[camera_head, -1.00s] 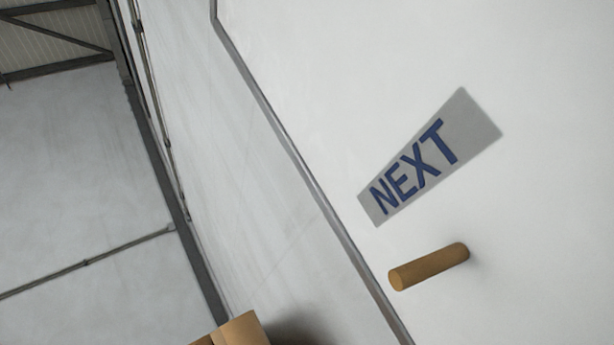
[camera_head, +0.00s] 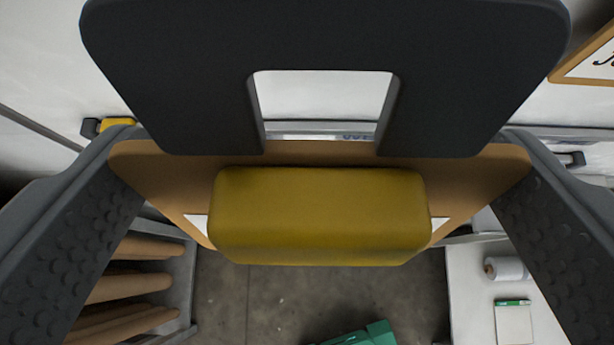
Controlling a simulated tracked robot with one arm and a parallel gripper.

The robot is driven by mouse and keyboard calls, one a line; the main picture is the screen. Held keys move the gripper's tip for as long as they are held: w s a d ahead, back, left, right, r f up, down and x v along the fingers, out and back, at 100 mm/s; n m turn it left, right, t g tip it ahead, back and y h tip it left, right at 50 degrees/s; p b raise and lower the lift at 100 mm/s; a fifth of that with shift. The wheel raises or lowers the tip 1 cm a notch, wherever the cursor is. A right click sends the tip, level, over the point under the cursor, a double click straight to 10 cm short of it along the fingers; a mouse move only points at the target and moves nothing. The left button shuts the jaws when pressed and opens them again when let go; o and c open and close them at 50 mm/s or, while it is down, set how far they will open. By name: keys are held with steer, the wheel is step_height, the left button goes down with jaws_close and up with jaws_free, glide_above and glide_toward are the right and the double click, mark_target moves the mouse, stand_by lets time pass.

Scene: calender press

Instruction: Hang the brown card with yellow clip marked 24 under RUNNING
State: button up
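A brown card (camera_head: 165,175) with a yellow clip (camera_head: 320,215) fills the middle of the view, close to the camera. A black plate with a square opening (camera_head: 170,70) stands above the clip and covers part of the card. No number can be read on the card. My gripper (camera_head: 312,235) has its two grey fingers far apart, one on each side of the clip, with clear gaps to the clip. The card's outer ends overlap the fingers in the picture; I cannot tell whether they touch. No RUNNING label can be read, and no peg shows.
Brown rolls (camera_head: 130,290) lie on a rack at lower left. A white table (camera_head: 475,300) with a white roll (camera_head: 505,269) and a pad stands at lower right. A green object (camera_head: 365,335) is on the grey floor (camera_head: 260,300). A framed sign (camera_head: 590,65) hangs upper right.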

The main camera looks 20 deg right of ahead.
steer(key=w+d+f+p, duration=0.1)
steer(key=w+d+p, duration=0.1)
steer(key=w, duration=0.6)
steer(key=shift+w+d+f+p, duration=0.15)
steer(key=shift+d+f+p, duration=0.05)
steer(key=shift+d+p, duration=0.15)
stand_by(0.8)
stand_by(0.5)
steer(key=o, duration=0.7)
